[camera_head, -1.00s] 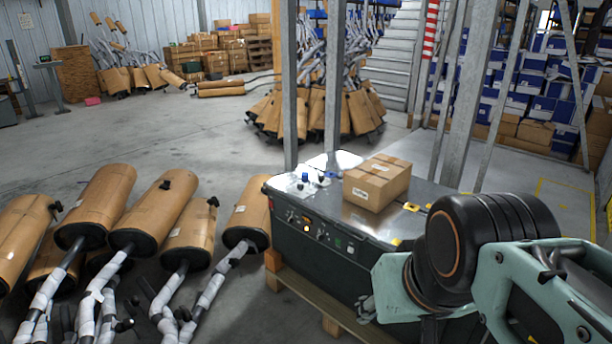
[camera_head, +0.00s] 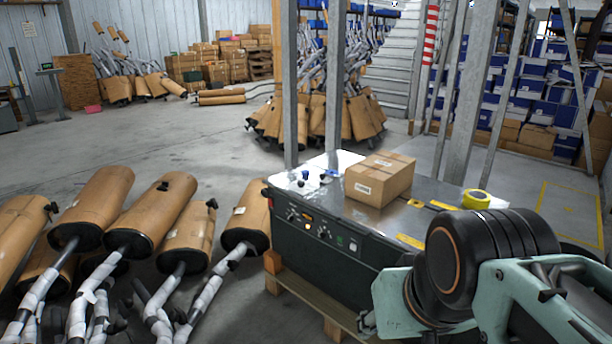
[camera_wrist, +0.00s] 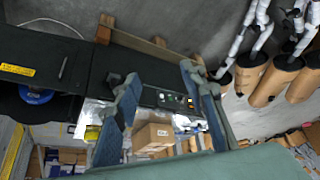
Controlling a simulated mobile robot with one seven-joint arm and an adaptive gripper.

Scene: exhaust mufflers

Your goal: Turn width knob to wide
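A dark machine (camera_head: 380,255) with a metal top stands on a wooden pallet. Its front panel carries small dark knobs (camera_head: 291,214), an orange-lit display and a green patch; the labels are too small to read, so I cannot tell which knob is the width knob. The panel also shows in the wrist view (camera_wrist: 172,99), seen between my fingers and tilted. My gripper (camera_wrist: 158,72) is open, with its two fingers apart and nothing between them. It is apart from the knobs. In the head view my arm is at the lower right, with the fingers mostly hidden.
A cardboard box (camera_head: 379,179) and a yellow tape roll (camera_head: 476,199) sit on the machine top. Metal posts (camera_head: 290,85) rise behind it. Wrapped mufflers (camera_head: 185,235) crowd the floor at left. Open floor lies behind them.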

